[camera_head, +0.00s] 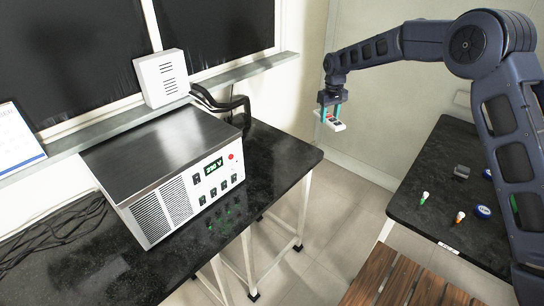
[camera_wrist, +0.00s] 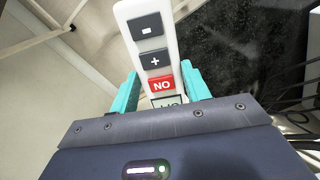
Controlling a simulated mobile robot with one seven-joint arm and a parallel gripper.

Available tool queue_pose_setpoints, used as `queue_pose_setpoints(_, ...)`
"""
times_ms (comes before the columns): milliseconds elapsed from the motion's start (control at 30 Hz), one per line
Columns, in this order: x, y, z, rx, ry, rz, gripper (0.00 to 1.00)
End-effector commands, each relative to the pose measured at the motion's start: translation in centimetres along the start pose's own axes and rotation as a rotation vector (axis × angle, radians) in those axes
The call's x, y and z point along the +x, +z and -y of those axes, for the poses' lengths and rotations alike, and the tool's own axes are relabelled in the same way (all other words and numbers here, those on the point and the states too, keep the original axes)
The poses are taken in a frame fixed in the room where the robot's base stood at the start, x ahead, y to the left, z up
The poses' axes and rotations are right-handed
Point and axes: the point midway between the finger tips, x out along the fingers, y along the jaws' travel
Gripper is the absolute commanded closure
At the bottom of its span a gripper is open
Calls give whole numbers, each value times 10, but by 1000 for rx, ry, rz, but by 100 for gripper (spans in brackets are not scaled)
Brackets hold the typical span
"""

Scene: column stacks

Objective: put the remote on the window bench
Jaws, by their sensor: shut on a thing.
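The remote (camera_head: 331,122) is white, with dark minus and plus buttons and a red NO button in the wrist view (camera_wrist: 152,35). My gripper (camera_head: 333,114) is shut on it, its teal fingers on either side, and holds it in the air over the floor between two benches. The window bench (camera_head: 284,162) is the black speckled one on the left, under the window. My gripper is beyond and to the right of its right end in the head view. A dark speckled bench top (camera_wrist: 255,45) shows at the right of the wrist view.
A large metal power unit (camera_head: 170,165) covers much of the window bench, with black cables (camera_head: 60,240) at its left. The bench's right end is clear. A white box (camera_head: 162,78) stands on the sill. Another dark bench (camera_head: 425,195) at right holds small items.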

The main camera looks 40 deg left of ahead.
Motion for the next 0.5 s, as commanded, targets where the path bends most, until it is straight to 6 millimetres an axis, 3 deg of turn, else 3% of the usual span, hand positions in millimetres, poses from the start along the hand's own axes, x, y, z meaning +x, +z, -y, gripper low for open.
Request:
queue_pose_setpoints(33,-1,-8,25,-46,0,-2,79)
queue_pose_setpoints(300,-7,-36,134,-256,0,-2,79)
queue_pose_setpoints(500,-10,-43,187,-358,0,-3,79)
